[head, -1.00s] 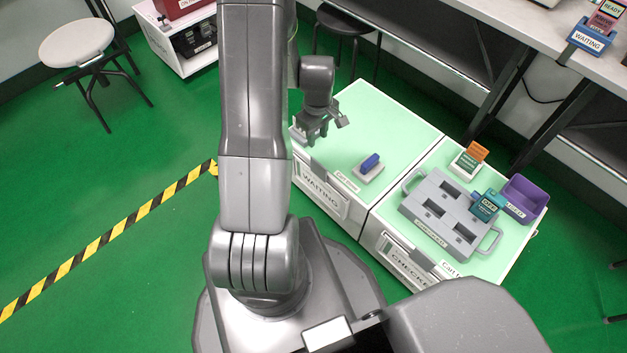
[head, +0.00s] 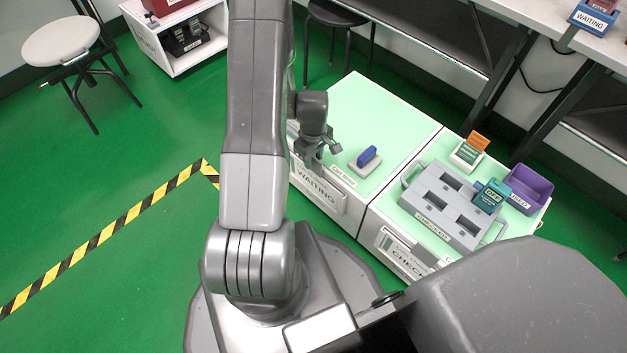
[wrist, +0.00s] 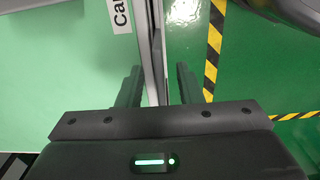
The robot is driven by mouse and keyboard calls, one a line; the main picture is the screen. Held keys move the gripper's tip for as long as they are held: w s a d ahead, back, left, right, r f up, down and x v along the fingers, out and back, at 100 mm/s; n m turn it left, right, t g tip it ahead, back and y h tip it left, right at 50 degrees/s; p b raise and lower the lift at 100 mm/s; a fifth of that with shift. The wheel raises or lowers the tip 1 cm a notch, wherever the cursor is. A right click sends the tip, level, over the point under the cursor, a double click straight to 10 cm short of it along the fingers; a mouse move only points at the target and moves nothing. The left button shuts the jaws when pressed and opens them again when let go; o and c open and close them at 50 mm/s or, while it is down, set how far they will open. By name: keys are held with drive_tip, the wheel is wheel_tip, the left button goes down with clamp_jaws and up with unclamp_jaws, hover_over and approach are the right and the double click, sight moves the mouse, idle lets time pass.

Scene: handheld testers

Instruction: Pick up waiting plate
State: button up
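The waiting plate (head: 320,190) is a pale plate lettered WAITING on the front of the left cart, below its top edge. My gripper (head: 320,160) is just above the plate, at the cart's front edge, pointing down. In the wrist view its two dark fingers (wrist: 158,86) are apart. A thin upright edge (wrist: 157,40) runs between them; it looks like the plate seen from above, but I cannot be sure. No contact with the fingers is clear. The plate's upper part is partly hidden by the gripper in the head view.
The left cart's green top (head: 365,115) holds a blue device on a pale base (head: 366,160). The right cart bears a grey tray (head: 452,205), a teal tester (head: 490,196), an orange-and-green tester (head: 470,150) and a purple bin (head: 528,188). Open floor lies left.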

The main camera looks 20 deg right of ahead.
drive_tip(key=shift+f, duration=0.15)
drive_tip(key=shift+c, duration=0.4)
clamp_jaws()
